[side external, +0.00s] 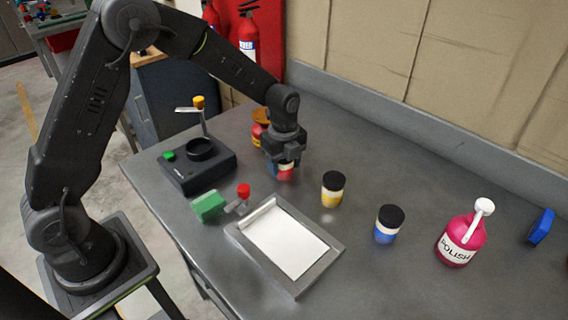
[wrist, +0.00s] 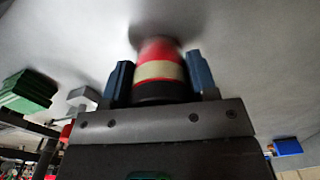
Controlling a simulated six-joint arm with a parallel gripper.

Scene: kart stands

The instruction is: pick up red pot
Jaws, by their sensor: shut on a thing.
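The red pot (wrist: 160,62) shows in the wrist view between the two blue fingers of my gripper (wrist: 160,82). It has a red body, a cream band and a dark lid. My gripper is shut on it, with one finger on each side. In the side external view my gripper (side external: 283,165) points down over the bench with the red pot (side external: 286,175) at its fingertips. The fingers and gripper body hide much of the pot there. I cannot tell whether it touches the bench.
A yellow pot (side external: 332,194) and a blue pot (side external: 387,229) stand to the right. A tray with a white sheet (side external: 318,276) lies in front. A black device (side external: 197,170) and a green block (side external: 208,206) are left. A polish bottle (side external: 461,240) stands far right. An orange-lidded container (side external: 258,128) is behind.

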